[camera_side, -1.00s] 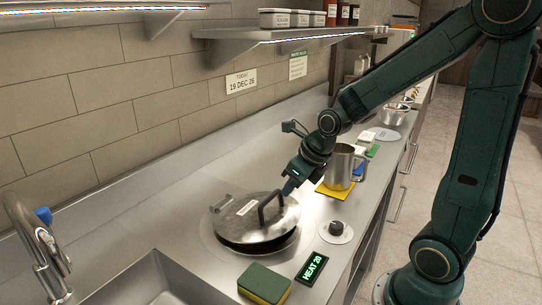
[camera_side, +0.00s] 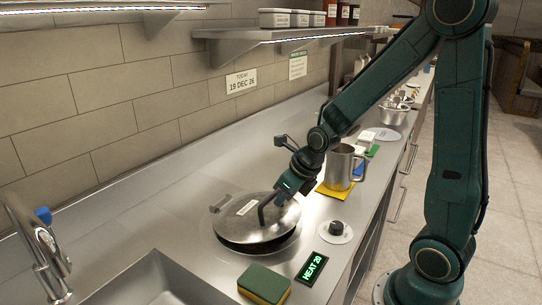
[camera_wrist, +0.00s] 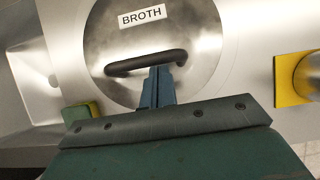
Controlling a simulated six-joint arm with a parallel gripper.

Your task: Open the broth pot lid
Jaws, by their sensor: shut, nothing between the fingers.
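The broth pot lid (camera_side: 250,225) is a round metal disc on the pot, set in the counter, with a white label; a dark band shows under its near edge. In the wrist view the lid (camera_wrist: 110,45) carries the label "BROTH" (camera_wrist: 142,18) and a dark bar handle (camera_wrist: 140,63). My gripper (camera_side: 277,202) is low over the lid's right side, at the handle. In the wrist view my gripper (camera_wrist: 157,74) has its fingers shut together, with their tips at the handle's near side. Nothing is between them. I cannot tell whether they touch the handle.
A green and yellow sponge (camera_side: 264,284) and a "HEAT 20" display (camera_side: 312,267) lie in front of the pot. A knob (camera_side: 336,228) stands to its right. A metal jug (camera_side: 340,168) stands on a yellow mat behind. A sink (camera_side: 165,285) is at the front left.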

